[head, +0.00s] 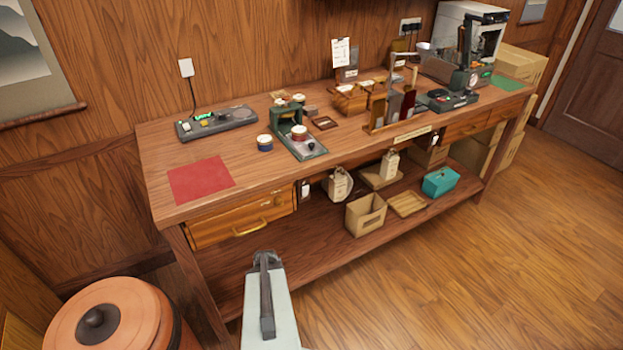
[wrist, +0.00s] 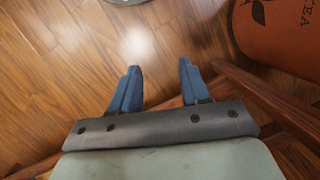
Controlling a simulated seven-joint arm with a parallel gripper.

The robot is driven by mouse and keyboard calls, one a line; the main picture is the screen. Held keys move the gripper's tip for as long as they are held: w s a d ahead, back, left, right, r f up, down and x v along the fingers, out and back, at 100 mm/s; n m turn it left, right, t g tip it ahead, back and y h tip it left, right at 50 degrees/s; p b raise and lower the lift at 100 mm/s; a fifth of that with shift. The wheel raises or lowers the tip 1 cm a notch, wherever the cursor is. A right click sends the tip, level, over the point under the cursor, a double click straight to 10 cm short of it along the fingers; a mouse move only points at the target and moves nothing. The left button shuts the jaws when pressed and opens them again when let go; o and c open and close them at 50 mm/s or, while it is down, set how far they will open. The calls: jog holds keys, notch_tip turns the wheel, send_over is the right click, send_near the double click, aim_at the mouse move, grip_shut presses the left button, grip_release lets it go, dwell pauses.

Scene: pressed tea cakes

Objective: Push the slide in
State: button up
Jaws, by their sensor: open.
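No part is clearly marked as the slide. A green bench device (head: 287,118) on the worktop has a low grey plate with a dark knob (head: 308,148) at its front. How far that plate stands out is too small to tell. My gripper (wrist: 158,66) is open and empty, its two blue fingers apart above the floor in the wrist view. In the head view my arm's end (head: 264,258) is in front of the bench, lower than the worktop and apart from the device.
A wooden drawer (head: 240,220) with a brass handle is under the worktop's left end. A round orange-brown drum (head: 130,318) stands at lower left.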

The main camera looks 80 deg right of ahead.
jog(key=s+d+r+m+t+h, duration=0.3)
jog(key=s+d+r+m+t, duration=0.1)
jog(key=s+d+r, duration=0.7)
jog(key=s+d+r+m+t+h, duration=0.35)
jog(key=s+d+r, duration=0.5)
jog(key=d, duration=0.45)
jog(key=n+t+h, duration=0.5)
jog(key=n+t, duration=0.4)
jog(key=n, duration=0.1)
send_near(311, 144)
jog(key=v, duration=0.4)
jog(key=n, duration=0.4)
jog(key=x, duration=1.4)
jog(key=shift+d, duration=0.1)
grip_shut()
